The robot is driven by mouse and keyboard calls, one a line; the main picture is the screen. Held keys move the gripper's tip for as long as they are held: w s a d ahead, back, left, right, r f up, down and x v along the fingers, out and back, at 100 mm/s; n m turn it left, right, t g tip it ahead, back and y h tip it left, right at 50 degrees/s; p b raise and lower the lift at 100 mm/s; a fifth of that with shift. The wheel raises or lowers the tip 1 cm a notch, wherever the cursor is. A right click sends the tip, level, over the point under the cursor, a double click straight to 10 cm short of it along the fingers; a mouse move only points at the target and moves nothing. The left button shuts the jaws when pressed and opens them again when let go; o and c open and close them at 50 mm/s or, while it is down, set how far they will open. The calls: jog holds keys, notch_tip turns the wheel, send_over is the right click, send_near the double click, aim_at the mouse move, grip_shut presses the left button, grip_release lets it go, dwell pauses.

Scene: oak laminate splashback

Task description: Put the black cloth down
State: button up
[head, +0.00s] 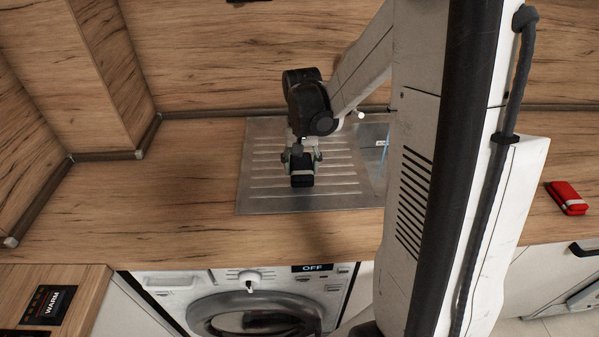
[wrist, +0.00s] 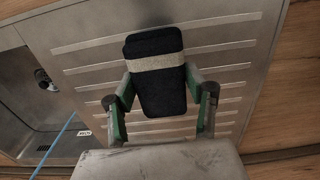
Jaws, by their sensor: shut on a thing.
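The black cloth (head: 302,181) is a folded dark bundle with a pale band around it. In the head view it is in my gripper (head: 301,157), over the ribbed metal drainboard (head: 262,182). In the wrist view the black cloth (wrist: 157,92) sits between the two fingers of my gripper (wrist: 160,98), which are shut on its sides. The drainboard (wrist: 233,60) lies behind it there. I cannot tell whether the cloth touches the drainboard or is held just above it.
A sink basin (wrist: 35,95) with a blue item is beside the drainboard. A red folded cloth (head: 567,197) with a pale band lies on the counter at the right. The wooden counter (head: 150,205) left of the drainboard is clear. A washing machine (head: 250,305) stands below.

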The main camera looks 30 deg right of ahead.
jog(key=shift+f, duration=1.6)
jog(key=shift+f, duration=0.15)
jog(key=o, duration=1.2)
